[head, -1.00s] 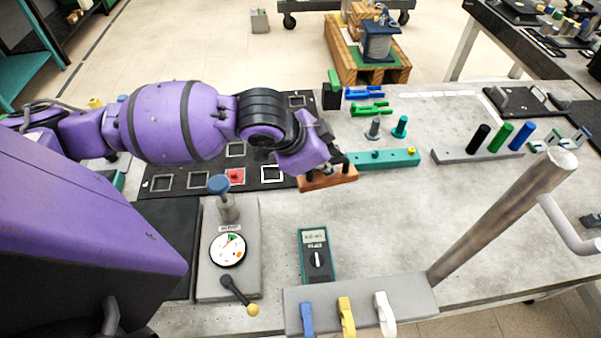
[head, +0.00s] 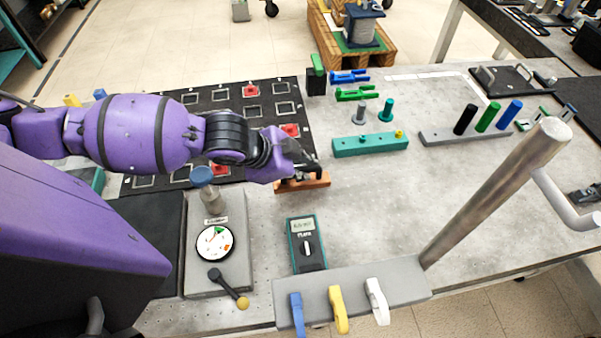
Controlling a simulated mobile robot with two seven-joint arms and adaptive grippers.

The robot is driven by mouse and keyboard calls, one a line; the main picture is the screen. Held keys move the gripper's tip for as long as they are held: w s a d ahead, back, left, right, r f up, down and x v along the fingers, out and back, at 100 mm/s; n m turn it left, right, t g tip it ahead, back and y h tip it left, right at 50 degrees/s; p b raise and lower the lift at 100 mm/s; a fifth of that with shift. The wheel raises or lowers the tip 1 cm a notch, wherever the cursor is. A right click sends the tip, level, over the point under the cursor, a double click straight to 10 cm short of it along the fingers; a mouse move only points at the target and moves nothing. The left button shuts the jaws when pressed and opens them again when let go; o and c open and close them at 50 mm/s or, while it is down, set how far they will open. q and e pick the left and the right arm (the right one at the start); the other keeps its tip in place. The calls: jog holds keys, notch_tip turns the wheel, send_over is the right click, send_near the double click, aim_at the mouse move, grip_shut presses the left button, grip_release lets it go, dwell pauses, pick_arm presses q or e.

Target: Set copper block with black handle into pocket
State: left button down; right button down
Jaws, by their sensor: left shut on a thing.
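The copper block (head: 316,181) is a low orange-brown bar. It lies at the tip of my left gripper (head: 303,165), beside the right front edge of the black board. My left gripper is shut on its dark handle, which is mostly hidden by the fingers. I cannot tell whether the block touches the table or hangs just above it. The black board (head: 232,118) carries several white-outlined square pockets, some with red pieces such as the one at the back (head: 250,91). My arm covers part of the board. My right gripper is not in view.
A teal block (head: 360,147) with pegs stands right of the gripper. A thick metal rod (head: 490,200) leans at the right. Grey table between them is clear.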

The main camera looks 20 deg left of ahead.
pick_arm(q)
jog(key=shift+f, duration=0.8)
jog(key=c, duration=2.3)
grip_release()
jog(key=shift+f, duration=0.25)
jog(key=o, duration=0.5)
